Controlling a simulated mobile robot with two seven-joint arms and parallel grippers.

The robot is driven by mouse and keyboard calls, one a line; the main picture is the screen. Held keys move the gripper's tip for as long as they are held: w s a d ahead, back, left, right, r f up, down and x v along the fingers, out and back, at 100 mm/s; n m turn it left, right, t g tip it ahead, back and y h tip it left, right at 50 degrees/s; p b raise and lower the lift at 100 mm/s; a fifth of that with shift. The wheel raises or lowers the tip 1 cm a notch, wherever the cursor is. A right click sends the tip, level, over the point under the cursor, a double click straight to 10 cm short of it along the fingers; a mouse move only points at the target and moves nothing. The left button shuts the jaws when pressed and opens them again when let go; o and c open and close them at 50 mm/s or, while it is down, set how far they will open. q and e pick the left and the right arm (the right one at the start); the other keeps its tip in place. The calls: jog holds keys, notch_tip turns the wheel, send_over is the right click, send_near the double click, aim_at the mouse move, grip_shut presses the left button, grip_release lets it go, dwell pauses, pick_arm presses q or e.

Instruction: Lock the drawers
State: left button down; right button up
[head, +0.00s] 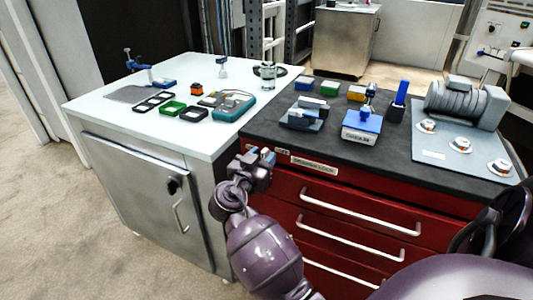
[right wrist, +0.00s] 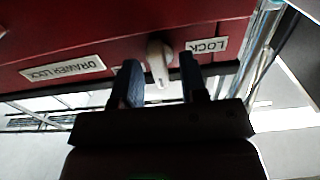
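The red drawer cabinet (head: 345,215) has several drawers with pale bar handles under a dark top. A label reading DRAWER LOCK (head: 313,164) is on its upper left front; it shows upside down in the right wrist view (right wrist: 62,70). A pale lock lever (right wrist: 158,62) sits between that label and a LOCK label (right wrist: 207,45). My right gripper (head: 266,156) is at the cabinet's upper left corner. In the right wrist view its blue-grey fingers (right wrist: 160,82) are apart, one on each side of the lever, with small gaps visible. My left gripper is not in view.
A white-topped bench (head: 120,118) with a grey door stands to the left, holding small parts and tools. On the dark top are blue-and-white devices (head: 361,125), colored boxes (head: 329,88) and a grey machine (head: 468,101) on a plate. Bare floor lies at left.

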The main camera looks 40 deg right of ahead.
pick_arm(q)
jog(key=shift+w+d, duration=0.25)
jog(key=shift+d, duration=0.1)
pick_arm(e)
jog(key=shift+d, duration=0.2)
jog(key=c, duration=0.6)
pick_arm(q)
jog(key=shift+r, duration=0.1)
